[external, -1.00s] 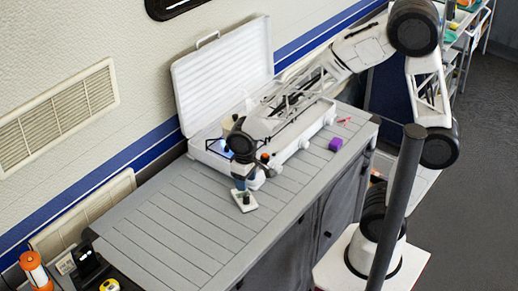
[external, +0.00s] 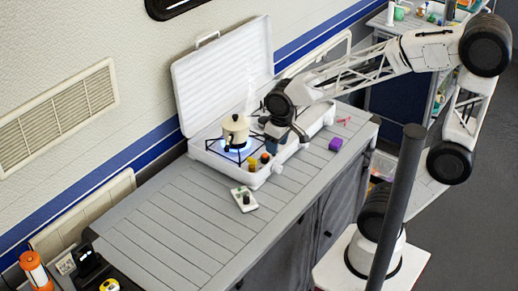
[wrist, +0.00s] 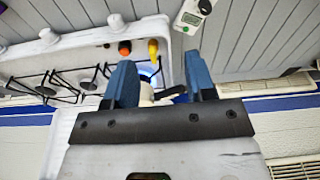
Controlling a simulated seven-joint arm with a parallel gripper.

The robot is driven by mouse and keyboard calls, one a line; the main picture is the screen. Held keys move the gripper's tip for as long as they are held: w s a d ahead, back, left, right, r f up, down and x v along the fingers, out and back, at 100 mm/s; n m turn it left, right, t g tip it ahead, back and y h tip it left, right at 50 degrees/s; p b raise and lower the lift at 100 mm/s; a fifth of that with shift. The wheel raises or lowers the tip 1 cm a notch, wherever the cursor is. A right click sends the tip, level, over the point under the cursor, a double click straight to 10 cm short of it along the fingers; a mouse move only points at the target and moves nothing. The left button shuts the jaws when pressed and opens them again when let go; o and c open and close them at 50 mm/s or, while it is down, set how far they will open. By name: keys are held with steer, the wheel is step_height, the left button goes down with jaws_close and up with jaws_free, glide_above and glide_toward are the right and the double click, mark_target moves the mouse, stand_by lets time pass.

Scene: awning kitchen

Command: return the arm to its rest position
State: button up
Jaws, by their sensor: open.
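My gripper (wrist: 160,82) shows in the wrist view with two blue fingers spread apart and nothing held between them. In the external view my arm reaches in from the right, and its wrist is above the right part of the white camp stove (external: 262,176). The fingertips are hard to make out there. A cream pot (external: 235,130) stands on the left burner over a blue flame, to the left of my gripper. Part of the pot (wrist: 146,95) shows beyond the fingers in the wrist view.
The stove's raised lid (external: 222,75) stands behind it against the wall. A small white meter (external: 244,199) lies on the counter (external: 180,225) in front of the stove. A purple block (external: 335,144) lies to the right. A dark pole (external: 398,205) stands near my base.

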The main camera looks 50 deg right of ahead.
steer(key=s+d+r+t, duration=0.1)
steer(key=s+d+r, duration=0.5)
steer(key=s, duration=0.3)
steer(key=shift+d+r+m, duration=0.3)
steer(key=shift+r+m, duration=0.1)
steer(key=shift+r, duration=0.15)
stand_by(0.6)
